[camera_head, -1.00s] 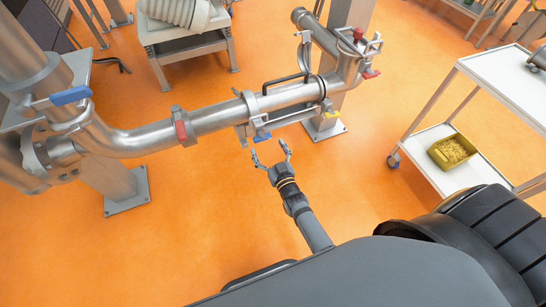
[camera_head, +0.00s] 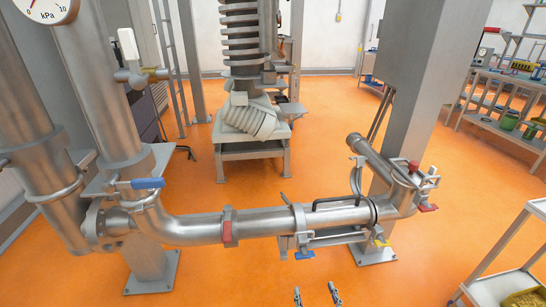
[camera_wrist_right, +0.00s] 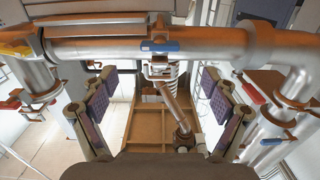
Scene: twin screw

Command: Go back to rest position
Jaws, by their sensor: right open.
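My right gripper (camera_head: 316,295) shows only as two separated fingertips at the bottom edge of the head view. It is open and empty, just in front of and below the steel pipe (camera_head: 190,230). In the right wrist view, the open fingers (camera_wrist_right: 158,80) stand wide apart with purple pads and nothing between them. The pipe crosses beyond them, with a blue handle (camera_wrist_right: 159,46) near its middle. The rest of my right arm is hidden below the head view. My left gripper is not in view.
A blue-handled valve (camera_head: 304,254) hangs under the pipe close to my right gripper. Valves with a red handle (camera_head: 428,208) stand at its right end. A white cart (camera_head: 520,285) is at the lower right. Orange floor (camera_head: 330,145) is open behind the pipe.

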